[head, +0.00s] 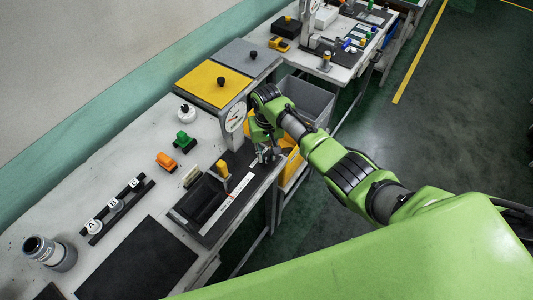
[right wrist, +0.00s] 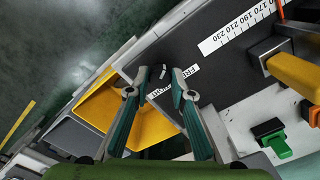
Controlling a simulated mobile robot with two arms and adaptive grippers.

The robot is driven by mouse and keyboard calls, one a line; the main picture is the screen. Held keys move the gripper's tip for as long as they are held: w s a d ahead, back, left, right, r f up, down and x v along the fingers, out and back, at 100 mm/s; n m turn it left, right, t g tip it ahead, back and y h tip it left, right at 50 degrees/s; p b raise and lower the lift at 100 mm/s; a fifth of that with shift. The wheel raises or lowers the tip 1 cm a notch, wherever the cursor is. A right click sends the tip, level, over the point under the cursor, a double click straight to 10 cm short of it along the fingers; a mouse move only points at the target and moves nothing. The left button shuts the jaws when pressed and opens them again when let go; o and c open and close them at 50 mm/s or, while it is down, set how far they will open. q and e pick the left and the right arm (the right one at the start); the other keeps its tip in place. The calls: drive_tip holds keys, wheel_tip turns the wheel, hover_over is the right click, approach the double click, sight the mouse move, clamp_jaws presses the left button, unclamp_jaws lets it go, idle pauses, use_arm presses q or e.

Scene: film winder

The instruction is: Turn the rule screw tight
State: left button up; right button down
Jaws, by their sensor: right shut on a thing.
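The white rule (head: 228,198) with black numbers lies along the dark base (head: 196,206) of the winder on the bench; its numbered end also shows in the right wrist view (right wrist: 240,25). My right gripper (head: 263,154) is low over the far end of the base. In the right wrist view the two fingertips of my right gripper (right wrist: 159,76) stand either side of a small thing, which looks like the rule screw (right wrist: 162,71). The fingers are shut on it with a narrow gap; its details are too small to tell. My left gripper is not in view.
A slide with an orange-yellow handle (head: 222,169) stands on the rule. A dial gauge (head: 235,117) stands behind my gripper. Green (head: 184,142) and orange (head: 166,161) pieces sit left. A yellow bin (right wrist: 128,112) and grey bin (right wrist: 75,132) are beside the bench.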

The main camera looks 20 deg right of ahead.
sight(266, 157)
drive_tip(key=c, duration=1.8)
unclamp_jaws()
wheel_tip(266, 157, up, 12)
drive_tip(key=shift+r, duration=0.1)
